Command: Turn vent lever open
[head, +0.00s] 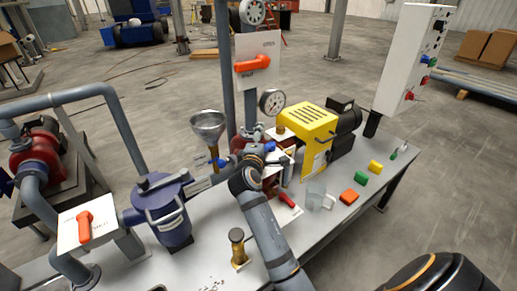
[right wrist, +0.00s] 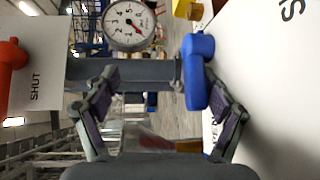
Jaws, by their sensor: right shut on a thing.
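My right gripper (right wrist: 155,80) is at the vent fitting in the middle of the bench, and its arm hides much of it in the head view. In the right wrist view a blue lever (right wrist: 197,72) lies against the right-hand finger, and the gripper is shut on it. A white plate (right wrist: 270,80) with partly cut-off lettering is close beside it. In the head view a bit of blue (head: 270,146) shows at the gripper (head: 264,152). My left gripper is out of view.
An orange lever (head: 256,64) on a white board and a gauge (head: 272,102) stand behind. A funnel (head: 208,127), blue vessel (head: 163,208) and yellow machine (head: 308,125) surround the gripper.

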